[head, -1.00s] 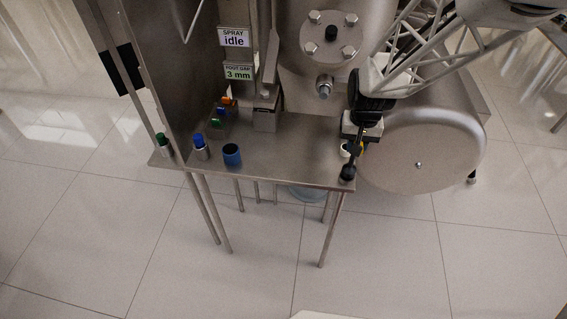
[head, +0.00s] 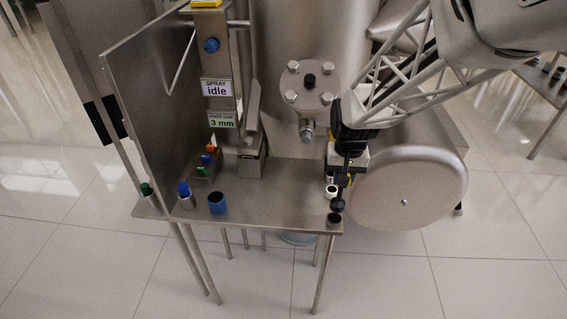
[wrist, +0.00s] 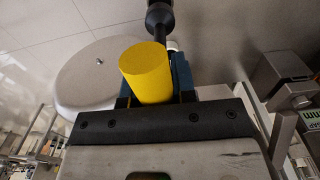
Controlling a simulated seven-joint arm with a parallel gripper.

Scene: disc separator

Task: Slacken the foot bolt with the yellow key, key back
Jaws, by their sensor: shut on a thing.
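My gripper (head: 340,172) is over the right front part of the steel bench. In the wrist view, it (wrist: 150,95) is shut on the yellow key, whose thick yellow cylinder (wrist: 147,72) stands between the jaws. A black shaft with a rounded end (wrist: 160,17) shows beyond it. In the head view, a black shaft with a round knob (head: 337,205) hangs below my gripper, just above or at a dark cup (head: 334,220) at the bench corner; I cannot tell if they touch. The foot block (head: 251,167) stands below the "FOOT GAP 3 mm" sign (head: 222,121). The foot bolt is too small to make out.
On the bench (head: 275,200) stand a blue cup (head: 217,203), a blue-topped piece (head: 184,194), a green-topped piece (head: 146,190) and a white cup (head: 331,191). A large drum (head: 410,190) lies right of the bench. The bench middle is clear.

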